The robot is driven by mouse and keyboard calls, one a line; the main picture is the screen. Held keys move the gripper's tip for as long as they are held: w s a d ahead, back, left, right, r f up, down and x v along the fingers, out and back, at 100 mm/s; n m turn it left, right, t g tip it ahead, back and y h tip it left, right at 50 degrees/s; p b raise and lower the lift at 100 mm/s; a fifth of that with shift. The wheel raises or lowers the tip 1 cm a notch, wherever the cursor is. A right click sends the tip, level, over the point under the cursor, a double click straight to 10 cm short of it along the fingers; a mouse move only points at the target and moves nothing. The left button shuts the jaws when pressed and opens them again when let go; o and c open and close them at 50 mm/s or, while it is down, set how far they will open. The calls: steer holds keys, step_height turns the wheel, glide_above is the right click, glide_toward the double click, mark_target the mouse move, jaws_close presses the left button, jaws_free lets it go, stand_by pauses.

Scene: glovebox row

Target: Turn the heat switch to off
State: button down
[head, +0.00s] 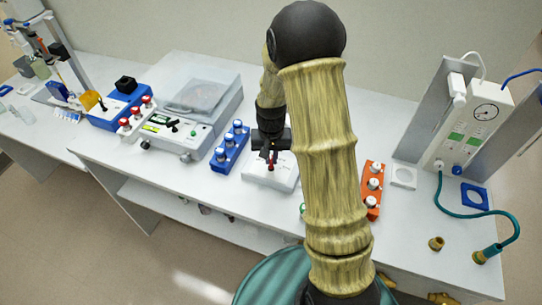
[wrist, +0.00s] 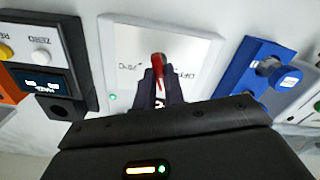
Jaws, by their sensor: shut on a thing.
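The heat switch is a red lever (wrist: 158,62) on a white box, seen in the wrist view between a "70°C" mark on its left and a mark that looks like "OFF" on its right. In the head view the white box (head: 284,178) stands on the bench with a bit of red (head: 270,167) below my gripper (head: 270,150). In the wrist view my gripper (wrist: 160,88) is shut on the red lever, whose tip shows beyond the fingers. A small green light (wrist: 113,97) glows on the box. The lever's base is hidden by the fingers.
A blue rack (head: 230,146) of capped vials stands close to the left of the box. An orange rack (head: 372,190) stands to the right, beyond my arm. A device with a ZERO button (wrist: 40,55) sits beside the box in the wrist view.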

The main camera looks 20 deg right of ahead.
steer(key=shift+n, duration=0.4)
steer(key=n, duration=0.4)
steer(key=shift+r, duration=0.1)
steer(key=shift+w+a+n+p, duration=0.1)
steer(key=shift+n+p, duration=0.55)
steer(key=shift+n, duration=1.35)
steer(key=c, duration=1.5)
jaws_free()
step_height(320, 180, up, 17)
steer(key=shift+r+b, duration=0.15)
steer(key=shift+b, duration=0.6)
